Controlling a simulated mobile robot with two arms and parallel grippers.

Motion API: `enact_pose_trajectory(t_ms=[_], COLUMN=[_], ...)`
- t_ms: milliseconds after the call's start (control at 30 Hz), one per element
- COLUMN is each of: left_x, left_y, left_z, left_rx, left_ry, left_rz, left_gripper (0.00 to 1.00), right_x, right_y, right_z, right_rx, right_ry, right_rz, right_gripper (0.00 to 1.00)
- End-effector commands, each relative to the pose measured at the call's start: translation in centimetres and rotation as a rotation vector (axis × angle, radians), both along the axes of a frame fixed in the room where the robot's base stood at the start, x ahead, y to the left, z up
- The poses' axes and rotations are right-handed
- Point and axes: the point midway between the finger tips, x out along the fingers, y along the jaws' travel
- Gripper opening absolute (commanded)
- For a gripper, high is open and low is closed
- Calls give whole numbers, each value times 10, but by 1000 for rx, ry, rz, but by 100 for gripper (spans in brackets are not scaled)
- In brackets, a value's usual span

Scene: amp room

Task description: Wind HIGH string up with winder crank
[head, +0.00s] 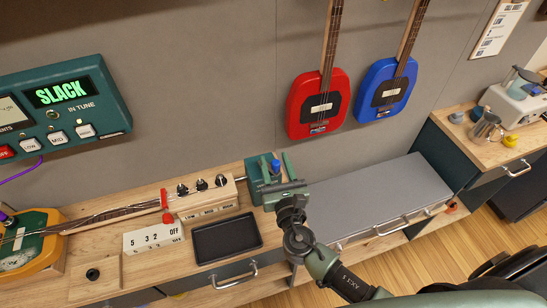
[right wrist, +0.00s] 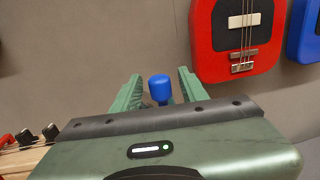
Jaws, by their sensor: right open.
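The instrument (head: 30,240) lies on the bench at the left, with an orange and green body. Its neck runs right to a wooden head block (head: 205,198) with several black knobs on top and small lettering on its front. A blue knob (head: 276,166), apparently the crank handle, stands by a teal block (head: 255,187) right of the head block. My right gripper (head: 277,174) is open at the blue knob. In the right wrist view the blue knob (right wrist: 159,88) shows between its two green fingers; contact cannot be told. The tuner (head: 65,105) reads SLACK. My left gripper is out of view.
A black tray (head: 228,239) and a white number card (head: 153,239) lie in front of the head block. A red clamp-like part (head: 167,207) stands at its left end. A red guitar (head: 317,105) and a blue guitar (head: 388,90) hang behind. A grey bench top (head: 365,195) is clear at right.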

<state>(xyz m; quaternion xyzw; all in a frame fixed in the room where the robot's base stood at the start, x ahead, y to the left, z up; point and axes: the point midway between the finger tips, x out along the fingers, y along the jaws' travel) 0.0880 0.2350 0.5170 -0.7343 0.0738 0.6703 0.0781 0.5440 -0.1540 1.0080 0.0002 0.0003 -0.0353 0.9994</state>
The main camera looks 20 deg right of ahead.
Motion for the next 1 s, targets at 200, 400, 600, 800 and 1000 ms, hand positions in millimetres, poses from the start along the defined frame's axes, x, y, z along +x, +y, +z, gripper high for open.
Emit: enact_pose_trajectory(t_ms=[200, 400, 600, 800, 1000], left_x=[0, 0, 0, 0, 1], left_y=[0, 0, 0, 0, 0], left_z=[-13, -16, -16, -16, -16], left_rx=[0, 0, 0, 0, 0], left_ry=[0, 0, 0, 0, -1], left_rz=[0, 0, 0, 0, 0], left_gripper=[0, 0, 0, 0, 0], right_x=[-38, -53, -53, -53, -53], right_y=[3, 4, 4, 4, 4], right_z=[-3, -1, 0, 0, 0], right_rx=[-1, 0, 0, -1, 0], right_ry=[1, 0, 0, 0, 0], right_rz=[1, 1, 0, 0, 0], right_gripper=[43, 43, 43, 43, 43])
